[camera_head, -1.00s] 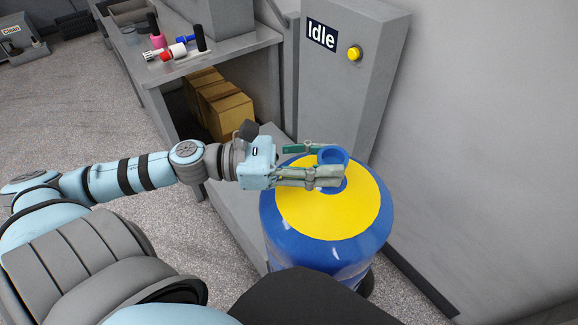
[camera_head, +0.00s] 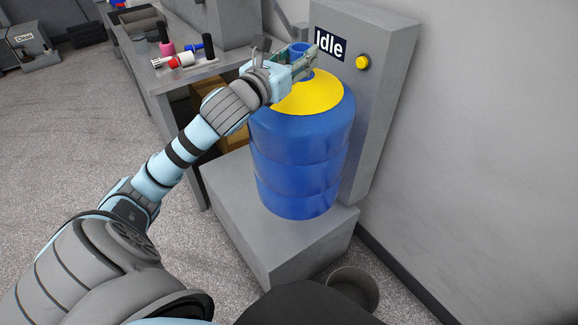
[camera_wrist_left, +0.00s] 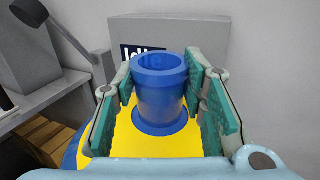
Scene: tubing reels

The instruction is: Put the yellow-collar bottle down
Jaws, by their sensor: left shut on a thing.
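The yellow-collar bottle (camera_head: 300,155) is a large blue ribbed jug with a yellow top and a blue neck. It is upright over the grey plinth (camera_head: 230,215), and its base appears to rest on the plinth top, though I cannot be sure of the contact. My left gripper (camera_head: 303,58) is shut on the bottle's neck. In the left wrist view the blue neck (camera_wrist_left: 160,95) stands between the green-padded fingers of my left gripper (camera_wrist_left: 160,85), with the yellow collar (camera_wrist_left: 150,145) below. My right gripper is not in view.
A grey panel (camera_head: 385,110) with an "Idle" sign and a yellow button (camera_head: 362,62) stands right behind the bottle. A grey table (camera_head: 160,78) with small bottles is at the left. A round bin (camera_head: 353,286) stands on the floor before the plinth.

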